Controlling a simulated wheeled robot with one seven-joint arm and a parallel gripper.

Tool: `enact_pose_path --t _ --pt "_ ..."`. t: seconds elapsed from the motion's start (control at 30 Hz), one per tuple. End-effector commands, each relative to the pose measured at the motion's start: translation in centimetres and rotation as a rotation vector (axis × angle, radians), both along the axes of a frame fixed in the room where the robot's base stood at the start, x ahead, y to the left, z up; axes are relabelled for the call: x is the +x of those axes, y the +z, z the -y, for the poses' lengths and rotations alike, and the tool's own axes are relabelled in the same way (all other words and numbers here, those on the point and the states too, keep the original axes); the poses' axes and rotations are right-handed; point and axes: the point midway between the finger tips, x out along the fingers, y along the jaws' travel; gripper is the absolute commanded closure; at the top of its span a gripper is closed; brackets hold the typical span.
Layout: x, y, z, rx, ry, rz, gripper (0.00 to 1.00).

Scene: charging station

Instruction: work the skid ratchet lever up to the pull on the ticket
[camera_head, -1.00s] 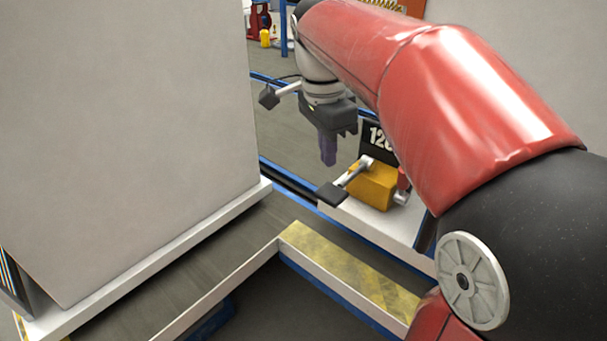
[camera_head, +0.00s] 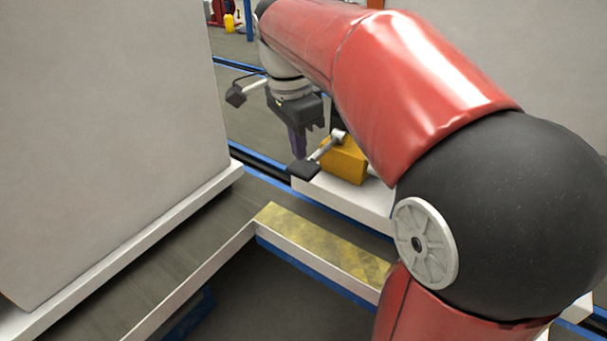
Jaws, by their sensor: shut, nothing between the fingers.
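The ratchet lever is a pale metal bar with a dark flat pad (camera_head: 303,170) at its end. It slopes down to the left from a yellow-orange block (camera_head: 346,161) on a white skid (camera_head: 345,196). My gripper (camera_head: 298,154) points down with its dark purple fingers shut and empty. In the picture its tips lie just above the pad, at the lever's left end. I cannot tell whether they touch it. The ticket is almost wholly hidden behind my red arm; only a dark patch shows above the block, and its number cannot be read.
A large pale grey box (camera_head: 110,140) on a white base fills the left. A yellow-and-black hazard-marked ledge (camera_head: 320,240) runs across the front. Blue-edged rails pass behind. My red and black arm covers much of the right.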

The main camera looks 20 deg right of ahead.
Motion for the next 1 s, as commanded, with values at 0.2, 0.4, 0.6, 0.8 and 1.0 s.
enact_pose_path --t 0.2,0.4,0.6,0.8,1.0 --pt "0.0 -2.1 0.2 0.0 0.0 0.001 1.0" --pt "0.1 -2.0 0.2 0.0 0.0 0.001 1.0" --pt "0.1 -2.2 0.2 0.0 0.0 0.0 1.0" --pt "0.0 -4.1 0.2 0.0 0.0 0.0 1.0" --pt "0.0 -6.3 0.2 0.0 0.0 0.0 1.0"
